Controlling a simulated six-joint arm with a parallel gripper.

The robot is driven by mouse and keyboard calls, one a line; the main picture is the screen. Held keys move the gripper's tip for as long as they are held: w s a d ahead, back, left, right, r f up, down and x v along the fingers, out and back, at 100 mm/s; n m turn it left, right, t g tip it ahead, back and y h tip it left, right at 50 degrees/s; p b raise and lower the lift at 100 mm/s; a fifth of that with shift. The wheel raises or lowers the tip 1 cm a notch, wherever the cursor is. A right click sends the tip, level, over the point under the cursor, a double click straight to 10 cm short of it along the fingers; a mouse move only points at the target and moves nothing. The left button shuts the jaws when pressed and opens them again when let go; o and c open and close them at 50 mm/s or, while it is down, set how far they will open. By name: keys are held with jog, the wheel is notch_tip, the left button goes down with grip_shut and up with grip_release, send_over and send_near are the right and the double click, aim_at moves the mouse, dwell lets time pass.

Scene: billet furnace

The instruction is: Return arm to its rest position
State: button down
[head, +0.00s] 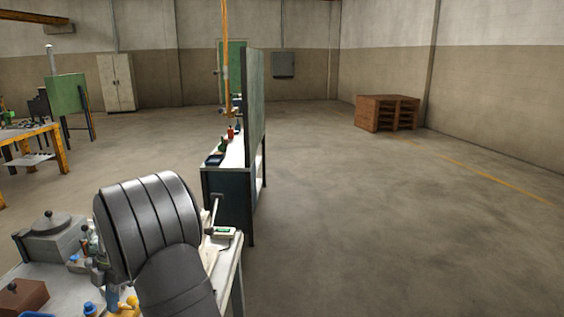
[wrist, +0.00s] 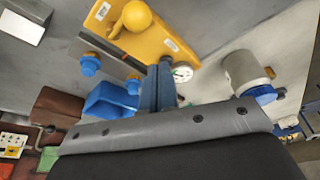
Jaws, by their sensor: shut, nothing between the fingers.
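My gripper (wrist: 159,86) shows in the wrist view as two narrow blue-grey fingers side by side, shut with nothing between them. They point at a grey work surface (wrist: 205,30) crowded with items. A yellow block with a round knob (wrist: 136,16) lies just beyond the fingertips, and a small white dial (wrist: 182,72) is beside them at the right. In the head view my dark ribbed arm fills the lower left over the bench, and it hides most of my gripper there.
In the wrist view a blue item (wrist: 108,101) is left of the fingers and a grey cylinder (wrist: 245,72) is right. In the head view a grey lidded box (head: 48,238) and a brown box (head: 22,297) stand on the bench. A green partition (head: 254,105) rises beyond; floor right is clear.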

jog(key=m, duration=0.1)
jog(key=a+f+m, duration=0.1)
jog(key=m, duration=0.1)
jog(key=shift+s+a+t+y, duration=0.1)
jog(key=shift+a+t+y, duration=0.05)
jog(key=shift+t+y, duration=0.2)
jog(key=m, duration=0.2)
jog(key=a+m+t, duration=0.1)
jog(key=m, duration=0.1)
jog(key=shift+s+a+f+y, duration=0.1)
jog(key=shift+a+f+y, duration=0.15)
jog(key=shift+f, duration=0.15)
jog(key=m, duration=0.1)
jog(key=a+m, duration=0.1)
jog(key=m, duration=0.1)
jog(key=f+m+t+y, duration=0.1)
jog(key=m, duration=0.1)
jog(key=shift+s+a, duration=0.15)
jog(key=shift+a, duration=0.2)
jog(key=shift+a+m+t, duration=0.3)
jog(key=shift+m+t, duration=0.05)
jog(key=shift+m, duration=0.55)
